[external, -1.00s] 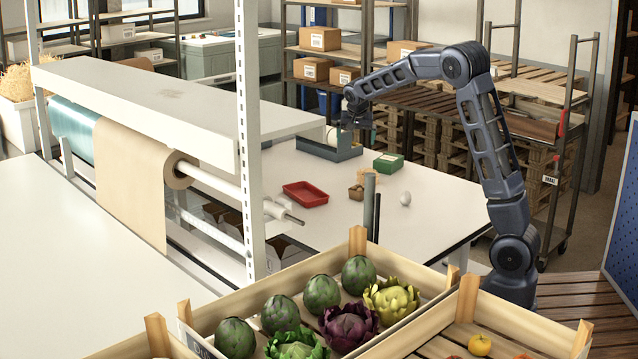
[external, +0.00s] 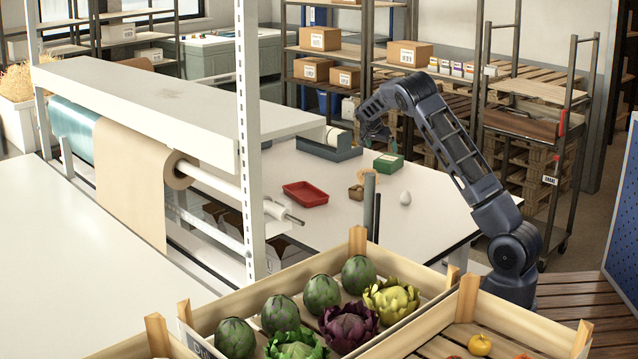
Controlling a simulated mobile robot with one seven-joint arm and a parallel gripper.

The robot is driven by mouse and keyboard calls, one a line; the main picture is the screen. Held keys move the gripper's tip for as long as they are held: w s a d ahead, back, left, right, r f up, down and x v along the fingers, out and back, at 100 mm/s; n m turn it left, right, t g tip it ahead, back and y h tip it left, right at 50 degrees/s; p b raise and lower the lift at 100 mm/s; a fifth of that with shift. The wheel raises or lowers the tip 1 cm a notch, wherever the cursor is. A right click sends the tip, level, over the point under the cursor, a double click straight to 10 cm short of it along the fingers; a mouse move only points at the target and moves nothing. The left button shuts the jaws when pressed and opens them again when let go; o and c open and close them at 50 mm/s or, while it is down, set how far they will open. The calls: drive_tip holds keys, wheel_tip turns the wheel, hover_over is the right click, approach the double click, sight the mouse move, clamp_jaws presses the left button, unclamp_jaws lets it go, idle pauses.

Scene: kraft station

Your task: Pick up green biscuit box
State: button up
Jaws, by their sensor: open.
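The green biscuit box (external: 388,163) sits on the white table, right of the tape dispenser-like grey block. It is small and dark green with a lighter patch on top. My gripper (external: 376,136) hangs above the box, slightly to its left in the picture, with a gap between them. It is open and empty, with the fingers pointing down. The fingertips are small and dark here.
A grey upright post (external: 369,200) and a vegetable crate (external: 440,305) stand in front.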

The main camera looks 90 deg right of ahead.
sight(388, 158)
drive_tip(key=shift+s+d+f, duration=0.6)
drive_tip(key=shift+s+d, duration=0.1)
drive_tip(key=shift+d, duration=0.2)
drive_tip(key=x, duration=1)
drive_tip(key=shift+d+f, duration=0.1)
drive_tip(key=shift+f, duration=0.15)
drive_tip(key=c, duration=1.1)
